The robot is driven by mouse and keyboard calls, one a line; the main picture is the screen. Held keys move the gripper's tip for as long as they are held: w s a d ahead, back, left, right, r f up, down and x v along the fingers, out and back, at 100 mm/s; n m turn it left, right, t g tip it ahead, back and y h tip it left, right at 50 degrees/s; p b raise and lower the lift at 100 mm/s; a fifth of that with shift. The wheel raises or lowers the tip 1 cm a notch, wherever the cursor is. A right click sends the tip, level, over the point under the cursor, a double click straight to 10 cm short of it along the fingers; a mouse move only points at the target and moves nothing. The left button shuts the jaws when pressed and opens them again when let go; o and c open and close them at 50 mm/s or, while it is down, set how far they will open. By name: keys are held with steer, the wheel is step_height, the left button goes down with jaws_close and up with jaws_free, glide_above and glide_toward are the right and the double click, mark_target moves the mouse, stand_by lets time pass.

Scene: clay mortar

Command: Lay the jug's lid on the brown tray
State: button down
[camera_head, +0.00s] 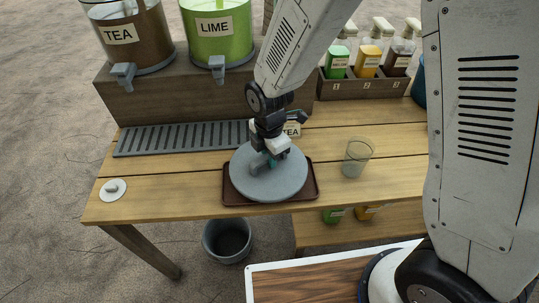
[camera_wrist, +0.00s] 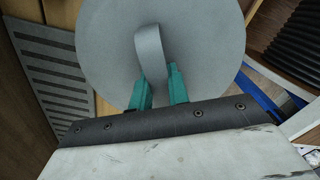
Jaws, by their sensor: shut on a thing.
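The jug's lid is a grey round disc (camera_head: 285,183) with a strap-like loop handle, seen in the head view over the brown tray (camera_head: 229,196). The lid hides most of the tray; its rim shows at the corners and front. I cannot tell whether the lid touches the tray or hangs just above it. My gripper (camera_head: 264,163) is above the lid, its fingers at the handle. In the wrist view, the teal fingertips of my gripper (camera_wrist: 159,80) are shut on the handle of the lid (camera_wrist: 200,40).
A clear glass (camera_head: 357,160) stands right of the tray. A slatted drip tray (camera_head: 170,140) lies behind left, below the TEA and LIME dispensers (camera_head: 217,35). A small white lid (camera_head: 113,189) lies at the left end. A bottle crate (camera_head: 362,90) stands behind right.

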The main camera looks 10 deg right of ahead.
steer(key=shift+f, duration=0.45)
steer(key=c, duration=0.8)
jaws_free()
steer(key=shift+r, duration=4.05)
